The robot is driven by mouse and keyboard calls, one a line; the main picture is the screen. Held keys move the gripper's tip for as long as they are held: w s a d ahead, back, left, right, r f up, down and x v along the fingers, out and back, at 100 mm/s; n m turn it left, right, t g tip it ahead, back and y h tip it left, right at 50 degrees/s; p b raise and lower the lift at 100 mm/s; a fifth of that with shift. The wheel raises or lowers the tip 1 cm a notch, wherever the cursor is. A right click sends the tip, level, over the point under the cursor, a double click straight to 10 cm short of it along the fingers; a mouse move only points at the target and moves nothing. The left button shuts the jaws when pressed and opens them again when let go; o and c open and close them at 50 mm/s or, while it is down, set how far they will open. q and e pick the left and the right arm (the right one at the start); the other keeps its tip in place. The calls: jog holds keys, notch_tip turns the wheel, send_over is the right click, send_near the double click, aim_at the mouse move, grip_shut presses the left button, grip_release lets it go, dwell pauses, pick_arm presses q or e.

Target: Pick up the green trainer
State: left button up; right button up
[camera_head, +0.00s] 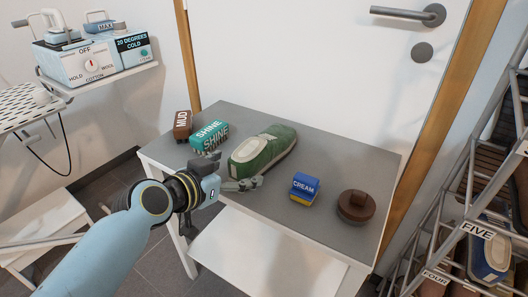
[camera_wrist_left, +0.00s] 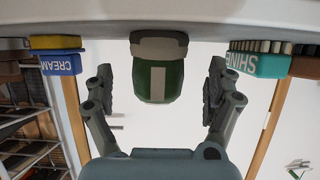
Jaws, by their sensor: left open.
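The green trainer (camera_head: 268,148) lies on the grey tabletop (camera_head: 330,155), its pale toe or heel end facing my left gripper (camera_head: 230,172). My left gripper is open and empty at the near end of the trainer, one finger on each side. In the left wrist view, the trainer (camera_wrist_left: 158,78) shows end-on between the spread fingers of the left gripper (camera_wrist_left: 158,92), with a gap on both sides. I cannot tell how far the fingertips reach along it. My right gripper is not in view.
A blue and yellow CREAM box (camera_head: 304,188) and a round brown tin (camera_head: 356,206) are right. A metal shoe rack (camera_head: 470,225) stands at far right.

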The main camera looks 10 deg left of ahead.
aim_at(265, 147)
pick_arm(q)
jog(key=x, duration=0.3)
jog(key=shift+w+d+f, duration=0.15)
jog(key=shift+f, duration=0.05)
jog(key=shift+c, duration=0.5)
jog(key=c, duration=1.4)
jog(key=shift+r, duration=0.1)
jog(key=shift+c, duration=0.9)
jog(key=shift+r, duration=0.1)
